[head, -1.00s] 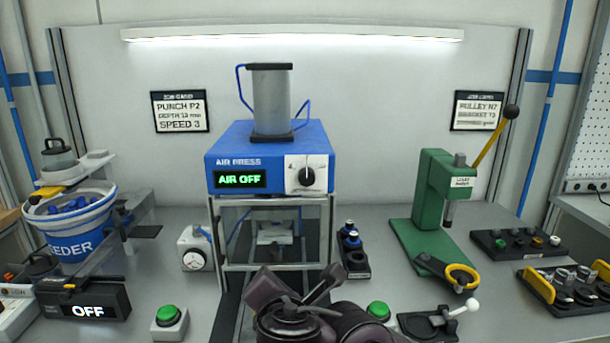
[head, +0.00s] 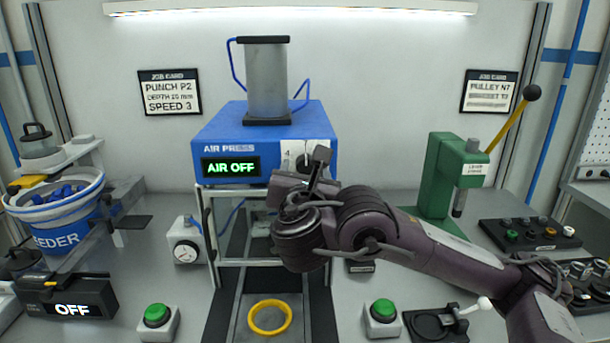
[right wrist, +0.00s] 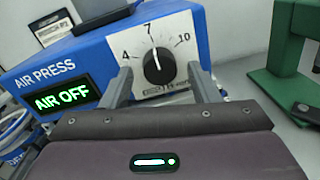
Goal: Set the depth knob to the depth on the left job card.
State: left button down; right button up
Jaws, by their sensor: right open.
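The left job card (head: 170,93) hangs on the back wall and reads PUNCH P2, a depth in mm whose digits are blurred, and SPEED 3. The knob (right wrist: 159,67) is black, on a white dial plate of the blue air press (right wrist: 75,66), with 4, 7 and 10 around it. Its white pointer line points up, close to the 7. The plate's lower label is unreadable.
The press display (head: 231,167) reads AIR OFF. A yellow ring (head: 252,322) lies below the press, between two green buttons (head: 157,314) (head: 382,310). A feeder bowl (head: 55,222) is at left.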

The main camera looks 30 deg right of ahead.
jog(key=shift+w+d, duration=0.1)
jog(key=shift+w, duration=0.05)
jog(key=c, duration=1)
pick_arm(q)
jog(key=shift+w+d, duration=0.3)
jog(key=shift+w, duration=0.05)
pick_arm(e)
jog(key=shift+o, duration=0.2)
